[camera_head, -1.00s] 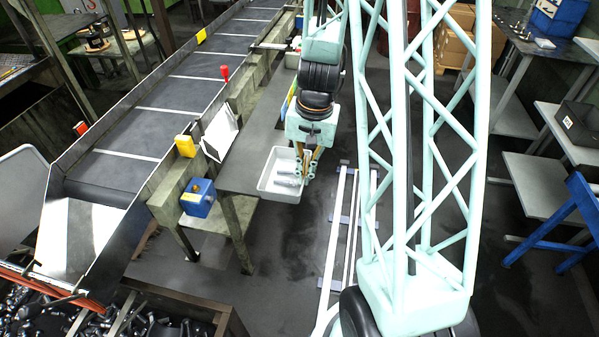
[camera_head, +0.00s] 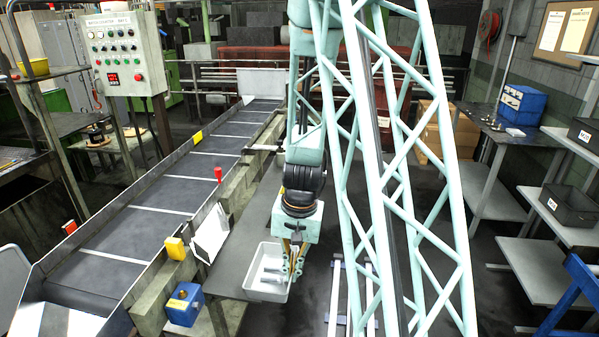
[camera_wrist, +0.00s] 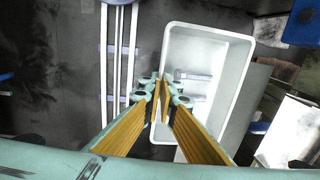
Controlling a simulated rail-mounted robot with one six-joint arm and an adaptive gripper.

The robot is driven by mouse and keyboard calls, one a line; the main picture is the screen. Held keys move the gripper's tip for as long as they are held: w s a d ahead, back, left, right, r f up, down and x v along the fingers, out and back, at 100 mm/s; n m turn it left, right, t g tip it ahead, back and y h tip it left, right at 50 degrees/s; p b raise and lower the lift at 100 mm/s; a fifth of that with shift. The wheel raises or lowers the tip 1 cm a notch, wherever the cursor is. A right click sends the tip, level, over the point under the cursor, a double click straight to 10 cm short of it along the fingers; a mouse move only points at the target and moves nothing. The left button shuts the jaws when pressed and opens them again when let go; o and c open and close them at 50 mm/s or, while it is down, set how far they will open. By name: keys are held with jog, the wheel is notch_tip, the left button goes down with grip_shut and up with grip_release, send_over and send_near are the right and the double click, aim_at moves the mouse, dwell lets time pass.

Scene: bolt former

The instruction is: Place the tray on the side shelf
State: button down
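The white tray (camera_head: 250,284) is by the right edge of the dark worktop (camera_head: 240,245) beside the conveyor, with several metal pieces in it. My gripper (camera_head: 293,268) is at its right wall. In the wrist view, the tray (camera_wrist: 243,75) is upright, and the fingers of my gripper (camera_wrist: 161,98) come close together around its near side wall, seemingly shut on the rim. I cannot tell whether the tray rests on the worktop or is lifted. Grey side shelves (camera_head: 535,272) stand at the far right, with a dark crate (camera_head: 570,205) on an upper board.
A blue box (camera_head: 183,304), a yellow box (camera_head: 174,248) and a tilted white panel (camera_head: 210,235) are left of the tray. The conveyor (camera_head: 130,225) runs behind them. My lattice column crosses the middle. A blue frame (camera_head: 570,305) stands before the shelves.

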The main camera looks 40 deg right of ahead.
aim_at(261, 247)
jog(key=w+r+p, duration=0.1)
jog(key=w, duration=0.3)
jog(key=w+a+r, duration=0.1)
jog(key=w+r, duration=0.1)
jog(key=w, duration=0.3)
jog(key=w+r+p, duration=0.1)
jog(key=w, duration=0.3)
jog(key=shift+w+a+r+p, duration=0.2)
jog(key=shift+a+r+p, duration=0.05)
jog(key=shift+r+p, duration=0.1)
jog(key=shift+d, duration=0.1)
